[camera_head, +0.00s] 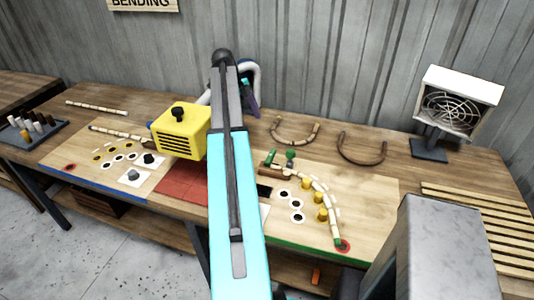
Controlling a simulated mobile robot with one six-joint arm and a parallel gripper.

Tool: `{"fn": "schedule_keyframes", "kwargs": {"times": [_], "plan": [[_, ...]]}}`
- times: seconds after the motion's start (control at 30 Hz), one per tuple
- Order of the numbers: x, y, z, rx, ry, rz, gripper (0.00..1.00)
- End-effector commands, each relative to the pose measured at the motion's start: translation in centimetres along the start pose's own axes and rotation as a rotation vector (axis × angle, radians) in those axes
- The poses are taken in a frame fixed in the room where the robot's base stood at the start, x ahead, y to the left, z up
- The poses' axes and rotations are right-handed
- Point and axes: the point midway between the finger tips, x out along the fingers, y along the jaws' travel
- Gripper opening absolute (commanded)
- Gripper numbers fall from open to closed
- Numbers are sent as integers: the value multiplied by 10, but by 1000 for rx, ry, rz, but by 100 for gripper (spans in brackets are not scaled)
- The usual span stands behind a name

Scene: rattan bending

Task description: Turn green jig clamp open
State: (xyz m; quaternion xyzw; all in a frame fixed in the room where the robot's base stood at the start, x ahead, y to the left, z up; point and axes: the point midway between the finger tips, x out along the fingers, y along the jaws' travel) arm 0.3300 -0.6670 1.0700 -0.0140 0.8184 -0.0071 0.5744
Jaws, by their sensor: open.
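The green jig (372,215) is the right-hand board with a green front edge. Its clamp (291,154) shows small green parts near a brown block (274,173) at the board's back left. Whether the clamp is open or shut is too small to tell. A light rattan piece (327,200) curves from near the clamp past several yellow pegs (320,198), its green-tipped end by a red ring mark. My arm runs up the middle of the view and bends over behind itself.
A yellow box-shaped device (180,131) stands left of my arm, near the blue-edged jig board (95,179). Curved rattan pieces (296,131) lie behind the green jig. A fan unit (453,107) stands at the back right, with a slatted rack (480,218) in front. A peg tray (33,132) is far left.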

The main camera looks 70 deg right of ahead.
Motion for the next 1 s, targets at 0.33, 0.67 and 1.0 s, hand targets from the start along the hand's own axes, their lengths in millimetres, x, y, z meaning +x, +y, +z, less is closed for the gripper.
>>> {"fn": "schedule_keyframes", "kwargs": {"times": [0.33,0.67,1.0], "plan": [[20,-8,4,-44,47,14,97],[21,-6,6,-46,46,13,97],[44,-5,4,-46,46,14,97]]}}
